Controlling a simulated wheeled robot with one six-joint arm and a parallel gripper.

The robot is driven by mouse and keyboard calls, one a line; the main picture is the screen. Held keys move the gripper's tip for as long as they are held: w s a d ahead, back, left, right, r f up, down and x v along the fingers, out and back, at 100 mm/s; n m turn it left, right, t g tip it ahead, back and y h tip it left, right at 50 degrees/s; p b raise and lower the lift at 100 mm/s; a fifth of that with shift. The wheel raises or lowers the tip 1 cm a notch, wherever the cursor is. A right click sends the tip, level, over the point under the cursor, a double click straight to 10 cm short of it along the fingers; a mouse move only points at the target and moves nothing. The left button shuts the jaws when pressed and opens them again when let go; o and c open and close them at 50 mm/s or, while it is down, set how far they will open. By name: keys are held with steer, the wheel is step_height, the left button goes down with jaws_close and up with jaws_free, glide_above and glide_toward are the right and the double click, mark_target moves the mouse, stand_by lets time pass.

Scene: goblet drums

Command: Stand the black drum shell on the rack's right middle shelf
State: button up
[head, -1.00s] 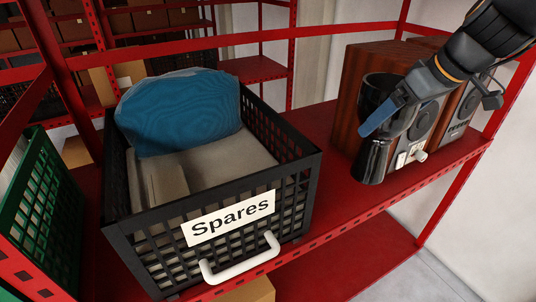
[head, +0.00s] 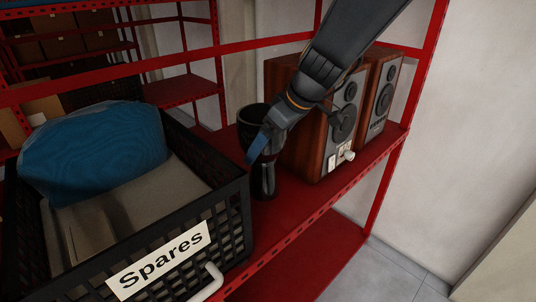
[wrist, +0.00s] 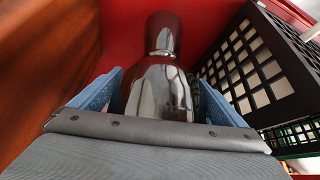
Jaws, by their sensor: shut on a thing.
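The black drum shell (head: 265,180) is a glossy goblet shape with a wide bowl on top and a narrower waist and foot. It is upright on or just over the red shelf (head: 295,208), between the Spares crate and the wooden speakers. I cannot tell whether its foot touches the shelf. My gripper (head: 259,147) is shut on it, reaching in from the upper right. In the wrist view the shell (wrist: 160,88) sits between the two blue fingers, with the red shelf (wrist: 215,18) beyond it.
A black crate marked Spares (head: 235,215), holding a blue bundle (head: 95,148), stands close to the left of the shell. Bare shelf lies in front of the shell.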

steer(key=shift+f, duration=2.1)
steer(key=o, duration=1.2)
